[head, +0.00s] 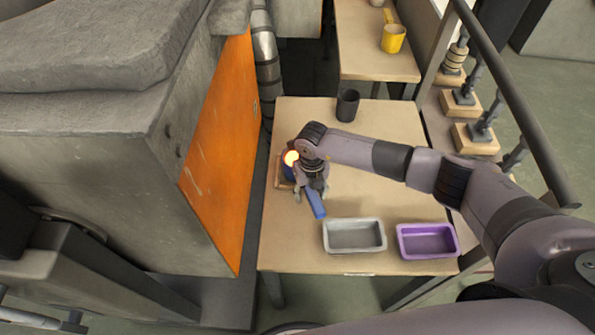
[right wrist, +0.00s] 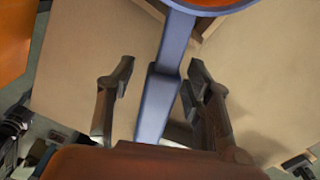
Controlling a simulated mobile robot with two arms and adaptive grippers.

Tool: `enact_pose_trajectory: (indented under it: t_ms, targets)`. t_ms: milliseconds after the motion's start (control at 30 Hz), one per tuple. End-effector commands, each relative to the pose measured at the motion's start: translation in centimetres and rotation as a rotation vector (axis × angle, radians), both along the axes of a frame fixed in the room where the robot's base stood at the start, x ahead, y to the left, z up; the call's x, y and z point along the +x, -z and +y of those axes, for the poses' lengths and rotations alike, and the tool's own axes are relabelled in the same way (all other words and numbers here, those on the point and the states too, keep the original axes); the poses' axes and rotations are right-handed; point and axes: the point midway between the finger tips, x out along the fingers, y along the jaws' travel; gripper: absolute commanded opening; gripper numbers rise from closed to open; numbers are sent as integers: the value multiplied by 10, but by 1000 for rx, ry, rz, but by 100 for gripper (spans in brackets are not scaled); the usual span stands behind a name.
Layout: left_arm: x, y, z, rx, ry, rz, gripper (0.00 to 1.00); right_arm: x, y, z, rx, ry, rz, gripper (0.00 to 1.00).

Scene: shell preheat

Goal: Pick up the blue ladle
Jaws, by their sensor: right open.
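The blue ladle (head: 316,205) is at the left side of the wooden table, its handle pointing toward the front. Its bowl holds something glowing orange and is partly hidden by my right arm in the head view. My right gripper (head: 311,190) is over the handle. In the right wrist view the ladle's handle (right wrist: 157,105) runs between the two open fingers of my right gripper (right wrist: 160,80), with visible space on the left side and a smaller gap on the right. The bowl is cut off at the top of that view. My left gripper is not visible.
A grey tray (head: 354,249) and a purple tray (head: 427,254) stand at the table's (head: 390,190) front. A dark cup (head: 347,105) stands at its back. An orange-sided furnace block (head: 222,150) rises close on the left. A metal rail runs along the right.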

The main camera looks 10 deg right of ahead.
Motion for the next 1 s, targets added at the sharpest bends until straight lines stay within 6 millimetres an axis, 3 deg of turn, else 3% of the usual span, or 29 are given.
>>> enact_pose_trajectory:
  t_ms: [733,1000]
  targets:
    - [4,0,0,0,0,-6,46,0,-1,0,0,1,0,1]
    - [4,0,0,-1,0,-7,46,1,-2,0,1,1,-3,0]
